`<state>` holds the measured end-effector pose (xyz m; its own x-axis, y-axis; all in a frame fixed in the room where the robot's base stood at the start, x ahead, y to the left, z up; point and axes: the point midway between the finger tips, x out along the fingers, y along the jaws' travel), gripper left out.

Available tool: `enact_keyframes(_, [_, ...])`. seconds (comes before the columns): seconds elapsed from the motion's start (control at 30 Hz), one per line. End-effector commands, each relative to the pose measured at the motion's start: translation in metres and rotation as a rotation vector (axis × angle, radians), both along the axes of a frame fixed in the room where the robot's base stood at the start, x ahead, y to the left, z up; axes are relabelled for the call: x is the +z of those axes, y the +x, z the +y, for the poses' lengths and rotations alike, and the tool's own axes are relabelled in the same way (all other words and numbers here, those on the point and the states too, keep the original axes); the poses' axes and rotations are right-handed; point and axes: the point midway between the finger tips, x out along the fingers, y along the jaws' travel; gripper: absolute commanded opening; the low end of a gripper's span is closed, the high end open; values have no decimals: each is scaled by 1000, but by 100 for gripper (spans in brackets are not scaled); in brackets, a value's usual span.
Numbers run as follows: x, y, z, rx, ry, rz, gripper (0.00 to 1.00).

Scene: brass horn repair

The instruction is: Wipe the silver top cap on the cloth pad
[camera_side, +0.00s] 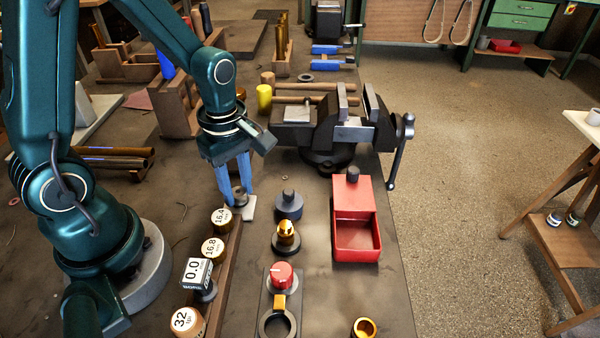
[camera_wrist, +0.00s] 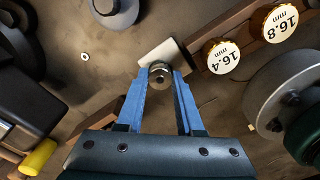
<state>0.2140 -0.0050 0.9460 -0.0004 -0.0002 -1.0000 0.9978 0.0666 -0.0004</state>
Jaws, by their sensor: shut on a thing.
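My gripper (camera_side: 239,190) points down with its blue fingers shut on the silver top cap (camera_side: 240,198). In the wrist view the cap (camera_wrist: 160,76) is a small round metal piece with a dark centre, held between the two fingertips (camera_wrist: 160,82). The pale cloth pad (camera_side: 250,210) lies on the bench right at the cap. It also shows in the wrist view (camera_wrist: 165,54), partly hidden behind the cap. The cap is over the pad's edge or on it; I cannot tell whether they touch.
A wooden rail with round gauges marked 16.4 (camera_side: 221,217) and 16.8 (camera_side: 213,248) runs close by the pad. A dark round piece (camera_side: 288,205) stands to the right. Farther right are an open red box (camera_side: 357,238) and a black vise (camera_side: 335,130).

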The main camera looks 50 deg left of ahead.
Motion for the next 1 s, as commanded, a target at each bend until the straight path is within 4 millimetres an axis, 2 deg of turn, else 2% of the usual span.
enact_keyframes(0.63, [0,-14,-14,-1,0,0,0])
enact_keyframes(1.0, [0,-9,-9,1,0,0,0])
